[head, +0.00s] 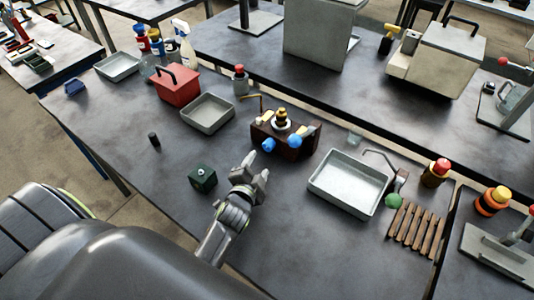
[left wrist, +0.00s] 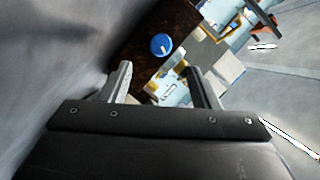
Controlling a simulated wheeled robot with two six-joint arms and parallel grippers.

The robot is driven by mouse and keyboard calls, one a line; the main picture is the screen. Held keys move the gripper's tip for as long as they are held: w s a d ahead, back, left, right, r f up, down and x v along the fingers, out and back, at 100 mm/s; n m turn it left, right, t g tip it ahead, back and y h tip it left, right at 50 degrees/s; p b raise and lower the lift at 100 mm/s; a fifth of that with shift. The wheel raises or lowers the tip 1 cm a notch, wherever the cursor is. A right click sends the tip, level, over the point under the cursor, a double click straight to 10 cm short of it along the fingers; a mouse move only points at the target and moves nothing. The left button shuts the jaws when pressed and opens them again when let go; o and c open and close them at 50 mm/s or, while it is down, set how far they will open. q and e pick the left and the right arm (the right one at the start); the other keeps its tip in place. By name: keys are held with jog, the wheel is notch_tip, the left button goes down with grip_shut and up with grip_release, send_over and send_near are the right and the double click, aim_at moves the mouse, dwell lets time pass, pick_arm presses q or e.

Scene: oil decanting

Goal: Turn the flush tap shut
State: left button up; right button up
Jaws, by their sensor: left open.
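A dark brown block (head: 290,151) on the bench carries two blue knobs, a left one (head: 267,145) and a right one (head: 294,142), with a yellow-topped part between and behind them. A green knob (head: 393,201) sits beside a curved spout at the white tray. I cannot tell which of these is the flush tap. My left gripper (head: 257,167) is open and empty, just in front of the block and apart from it. In the left wrist view, one blue knob (left wrist: 161,45) with a pale mark lies beyond the gap between the open fingers (left wrist: 157,78). My right gripper is not in view.
A dark green cube (head: 203,179) stands left of my left gripper. A white tray (head: 334,191) lies to the right, with a wooden rack (head: 416,231) beyond. A grey tray (head: 207,126) and a red box (head: 178,94) stand behind left. The bench between is clear.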

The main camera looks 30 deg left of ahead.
aim_at(267, 148)
pick_arm(q)
jog(key=b+x, duration=0.4)
jog(key=x, duration=0.4)
jog(key=shift+w+a+f, duration=0.1)
jog(key=shift+w+f, duration=0.15)
jog(key=shift+w+a+b, duration=0.1)
jog(key=shift+w+b, duration=0.35)
jog(key=shift+w, duration=0.05)
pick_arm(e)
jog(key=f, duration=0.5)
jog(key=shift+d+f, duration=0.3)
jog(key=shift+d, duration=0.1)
pick_arm(q)
jog(key=shift+c, duration=0.4)
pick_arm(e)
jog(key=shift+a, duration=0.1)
